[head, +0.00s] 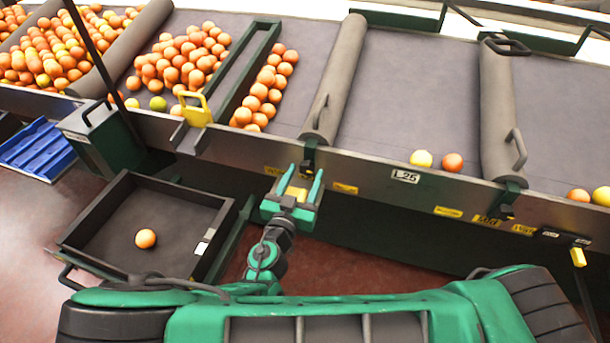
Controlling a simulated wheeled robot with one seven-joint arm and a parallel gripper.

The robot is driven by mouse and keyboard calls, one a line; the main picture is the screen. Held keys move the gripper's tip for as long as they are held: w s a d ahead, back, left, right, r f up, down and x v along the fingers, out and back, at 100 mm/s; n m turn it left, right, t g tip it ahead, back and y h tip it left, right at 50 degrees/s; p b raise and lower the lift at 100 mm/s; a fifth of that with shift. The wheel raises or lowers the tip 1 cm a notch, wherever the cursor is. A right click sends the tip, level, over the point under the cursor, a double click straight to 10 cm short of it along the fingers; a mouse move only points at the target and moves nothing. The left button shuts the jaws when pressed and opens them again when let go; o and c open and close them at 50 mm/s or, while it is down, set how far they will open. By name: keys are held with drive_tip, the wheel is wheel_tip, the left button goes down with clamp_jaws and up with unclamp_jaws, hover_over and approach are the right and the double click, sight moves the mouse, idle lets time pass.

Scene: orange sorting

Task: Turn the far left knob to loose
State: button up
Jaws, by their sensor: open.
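A small dark knob (307,166) sits on the front rail below the near end of a grey roller. It is the leftmost knob I can make out, and its loose or tight setting is too small to read. Other small knobs are at the right roller's bracket (505,211) and, with a yellow end, at the far right (579,256). My gripper (300,180) is open, its two green fingers pointing at the rail just below the leftmost knob. A yellow patch shows between the fingers. I cannot tell whether the fingers touch anything.
A sorting belt (400,110) carries many oranges at left and a few at right. A yellow handle (197,111) stands on its rail. A black tray (175,190) holding one orange is left of my arm. Blue crates (38,149) lie farther left. Red floor shows below.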

drive_tip(key=shift+w, duration=0.15)
drive_tip(key=c, duration=1)
drive_tip(key=shift+d, duration=0.15)
drive_tip(key=shift+c, duration=0.2)
